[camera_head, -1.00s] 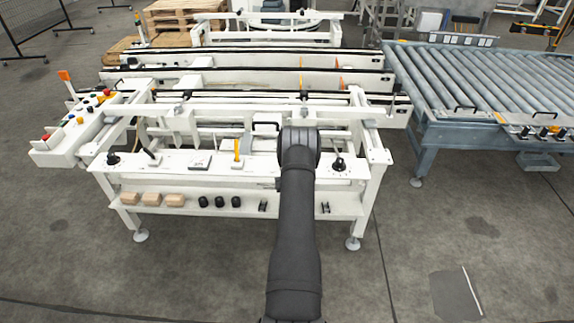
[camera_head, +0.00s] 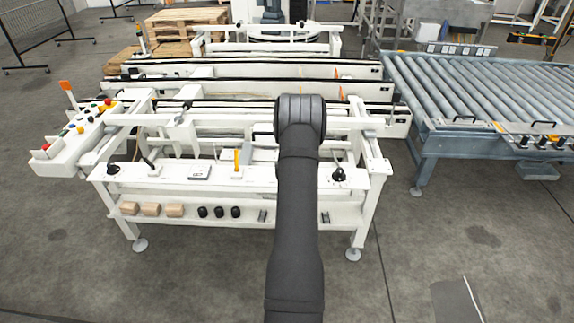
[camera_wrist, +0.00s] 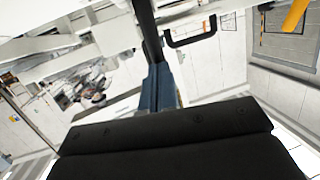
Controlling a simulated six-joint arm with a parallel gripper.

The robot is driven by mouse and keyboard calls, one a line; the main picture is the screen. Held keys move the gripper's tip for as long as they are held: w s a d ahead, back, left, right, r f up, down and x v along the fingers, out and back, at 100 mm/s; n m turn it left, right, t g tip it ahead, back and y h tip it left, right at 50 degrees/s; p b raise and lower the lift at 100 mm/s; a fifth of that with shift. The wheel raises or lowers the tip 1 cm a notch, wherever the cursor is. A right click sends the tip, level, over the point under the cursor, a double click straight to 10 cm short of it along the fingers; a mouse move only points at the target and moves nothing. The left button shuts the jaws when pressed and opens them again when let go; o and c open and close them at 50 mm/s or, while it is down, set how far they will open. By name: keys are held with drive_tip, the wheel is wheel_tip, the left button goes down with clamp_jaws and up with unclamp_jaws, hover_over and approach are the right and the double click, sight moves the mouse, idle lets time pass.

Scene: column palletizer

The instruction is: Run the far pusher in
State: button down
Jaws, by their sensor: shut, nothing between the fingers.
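The white palletizer frame (camera_head: 120,170) stands ahead, with long rails one behind another. A white crosswise frame (camera_head: 265,47) stands at its far end; I cannot tell for sure which part is the far pusher. A black bail handle (camera_head: 262,136) shows just left of my arm, and a black handle (camera_wrist: 190,36) shows in the wrist view, above right of my gripper and apart from it. My gripper (camera_wrist: 158,90) is shut and empty, its blue-grey fingers pointing away from the dark wrist. In the head view my arm hides it.
A grey roller conveyor (camera_head: 470,85) stands at the right. A button console (camera_head: 75,138) with an orange flag juts out at the left. A yellow lever (camera_head: 237,158) and dark knobs stand on the front panel. Wooden pallets (camera_head: 185,22) lie behind.

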drive_tip(key=shift+w+r, duration=0.15)
drive_tip(key=shift+w, duration=0.35)
drive_tip(key=shift+w+r, duration=0.1)
drive_tip(key=shift+w, duration=0.05)
idle(0.3)
drive_tip(key=r+v, duration=0.2)
drive_tip(key=v, duration=1.2)
drive_tip(key=shift+w+r, duration=0.35)
